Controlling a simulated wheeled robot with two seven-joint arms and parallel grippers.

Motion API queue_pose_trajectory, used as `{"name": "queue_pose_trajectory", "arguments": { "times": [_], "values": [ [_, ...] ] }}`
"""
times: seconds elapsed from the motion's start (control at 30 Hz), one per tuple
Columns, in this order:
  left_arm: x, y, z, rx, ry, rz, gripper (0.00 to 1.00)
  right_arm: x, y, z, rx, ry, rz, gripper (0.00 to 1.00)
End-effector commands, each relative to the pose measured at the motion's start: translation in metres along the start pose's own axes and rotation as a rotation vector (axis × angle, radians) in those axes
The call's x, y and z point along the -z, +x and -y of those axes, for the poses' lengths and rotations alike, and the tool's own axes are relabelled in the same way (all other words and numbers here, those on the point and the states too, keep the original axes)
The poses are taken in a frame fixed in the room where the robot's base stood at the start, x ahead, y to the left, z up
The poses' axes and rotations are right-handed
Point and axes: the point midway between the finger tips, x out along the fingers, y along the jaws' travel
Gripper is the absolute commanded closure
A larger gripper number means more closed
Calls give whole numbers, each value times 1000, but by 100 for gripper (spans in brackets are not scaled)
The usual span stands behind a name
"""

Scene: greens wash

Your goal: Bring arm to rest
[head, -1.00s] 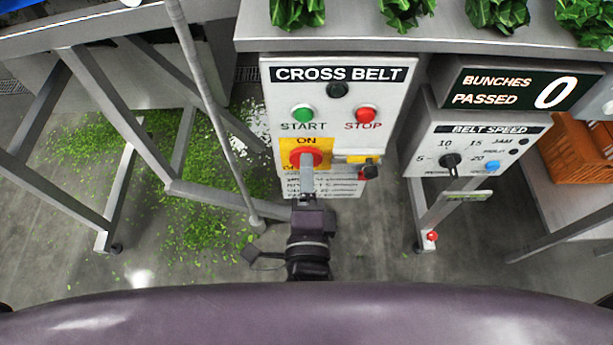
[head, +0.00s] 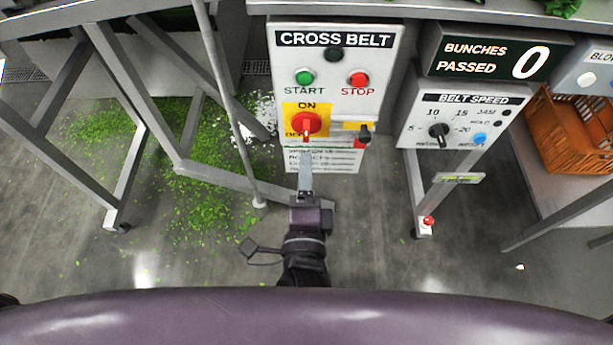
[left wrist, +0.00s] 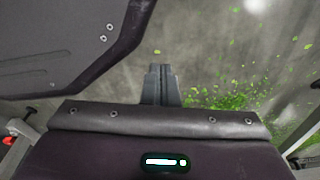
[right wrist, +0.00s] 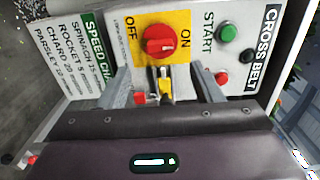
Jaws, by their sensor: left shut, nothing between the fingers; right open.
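My right gripper (head: 305,170) is open and empty in the head view, just below the red rotary knob (head: 307,124) on the cross belt panel (head: 385,80). The knob sits on a yellow ON/OFF plate. In the right wrist view the open fingers (right wrist: 165,88) point at the panel, with the red knob (right wrist: 160,41) beyond them; nothing is between the fingers. My left gripper (left wrist: 161,82) is shut and empty, over the grey floor in the left wrist view. It does not show in the head view.
A belt speed panel (head: 465,118) and a counter reading 0 (head: 495,55) stand to the right. An orange crate (head: 570,140) is farther right. A grey metal frame (head: 150,120) stands left, over scattered green leaves (head: 210,165). The floor below the panels is mostly clear.

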Motion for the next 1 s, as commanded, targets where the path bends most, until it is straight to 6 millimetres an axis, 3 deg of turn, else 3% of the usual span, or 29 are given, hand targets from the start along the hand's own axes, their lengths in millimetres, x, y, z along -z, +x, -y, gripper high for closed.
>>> {"name": "queue_pose_trajectory", "arguments": {
  "times": [0.2,0.37,0.47,0.57,0.67,0.73,0.87,1.0],
  "values": [
    [27,-4,5,7,0,-39,100,0,0,0,0,0,0,41],
    [15,-3,2,2,-2,-19,100,-1,0,-2,-3,-8,5,41],
    [11,-5,1,2,-2,-16,100,-9,-1,-20,-34,-80,43,41],
    [4,-10,1,1,-1,-10,100,-23,-5,-66,-106,-246,131,41],
    [-7,-16,1,1,1,-4,100,-27,-16,-136,-212,-477,253,41],
    [-15,-20,1,1,2,-1,100,-18,-28,-188,-293,-641,343,41],
    [-29,-26,1,0,4,5,100,16,-58,-278,-448,-908,510,41],
    [-46,-35,1,0,6,14,100,75,-101,-357,-623,-1143,699,41]
  ]
}}
